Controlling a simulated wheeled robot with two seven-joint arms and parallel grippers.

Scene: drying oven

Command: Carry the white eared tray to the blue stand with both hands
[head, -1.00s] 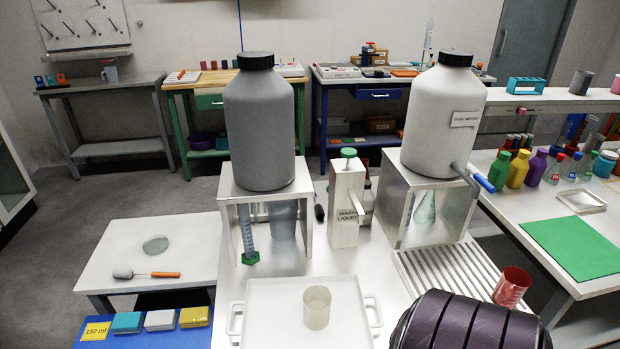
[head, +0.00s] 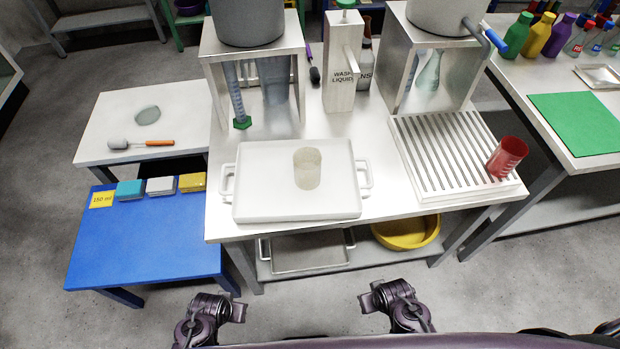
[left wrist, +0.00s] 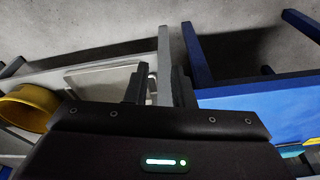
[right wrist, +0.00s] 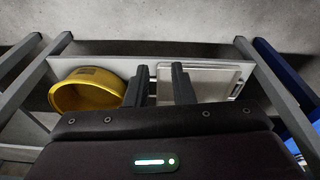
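A white eared tray (head: 265,205) lies flat on the metal table, with a loop handle at its left and right ends. A clear beaker (head: 307,170) stands upright on it. The blue stand (head: 145,250) is a low table left of the metal table. My arms show at the bottom of the head view, in front of the table and apart from the tray. My left gripper (left wrist: 158,88) is open and empty in the left wrist view. My right gripper (right wrist: 160,88) is open and empty in the right wrist view.
A second eared tray (head: 285,265) and a yellow bowl (head: 420,236) sit on the lower shelf. A drying rack (head: 425,160) with a red cup (head: 507,157) is right of the tray. Coloured blocks (head: 161,186) line the blue stand's back edge; its front is clear.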

